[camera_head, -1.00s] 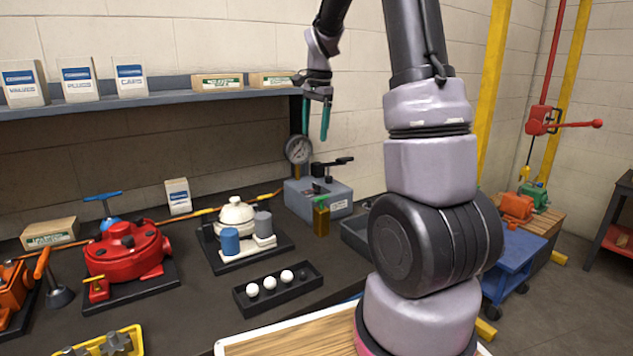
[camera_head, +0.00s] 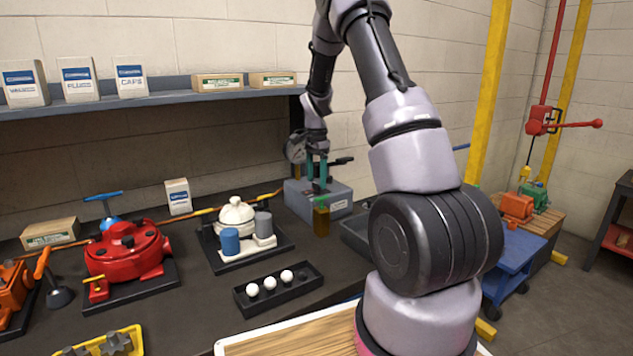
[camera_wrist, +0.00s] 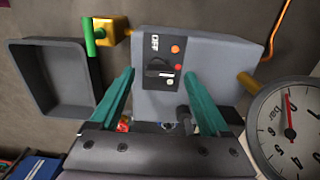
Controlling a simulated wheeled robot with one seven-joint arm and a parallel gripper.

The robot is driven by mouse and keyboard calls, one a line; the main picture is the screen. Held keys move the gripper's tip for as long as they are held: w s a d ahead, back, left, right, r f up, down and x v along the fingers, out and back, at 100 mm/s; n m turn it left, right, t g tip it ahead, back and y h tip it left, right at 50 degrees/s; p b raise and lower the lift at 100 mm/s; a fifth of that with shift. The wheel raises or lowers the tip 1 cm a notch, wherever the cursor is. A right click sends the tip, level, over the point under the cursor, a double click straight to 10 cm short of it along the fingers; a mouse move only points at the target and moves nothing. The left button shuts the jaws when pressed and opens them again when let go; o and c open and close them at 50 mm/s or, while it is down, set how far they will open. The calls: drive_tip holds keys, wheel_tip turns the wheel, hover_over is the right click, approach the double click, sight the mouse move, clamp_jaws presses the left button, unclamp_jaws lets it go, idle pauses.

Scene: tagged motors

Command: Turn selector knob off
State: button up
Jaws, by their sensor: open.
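The selector knob (camera_wrist: 157,68) is a black knob on a dark plate on the grey control box, with a small orange light, a red light and a pale one beside it in the wrist view. The grey box (camera_head: 331,197) stands on the bench in the head view. My gripper (camera_head: 317,183) is over the box with its teal fingers pointing down. In the wrist view my gripper (camera_wrist: 161,75) is open, with one finger on each side of the knob and a gap to it. I cannot tell whether the fingertips are at the knob's height.
A pressure gauge (camera_wrist: 289,130) is close to the right of my fingers. A yellow fitting with a green handle (camera_wrist: 90,37) is at the box's left corner. A black empty tray (camera_wrist: 20,80) lies further left. A red pump (camera_head: 125,252) stands further along the bench.

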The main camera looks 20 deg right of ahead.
drive_tip(key=shift+f, duration=0.7)
clamp_jaws()
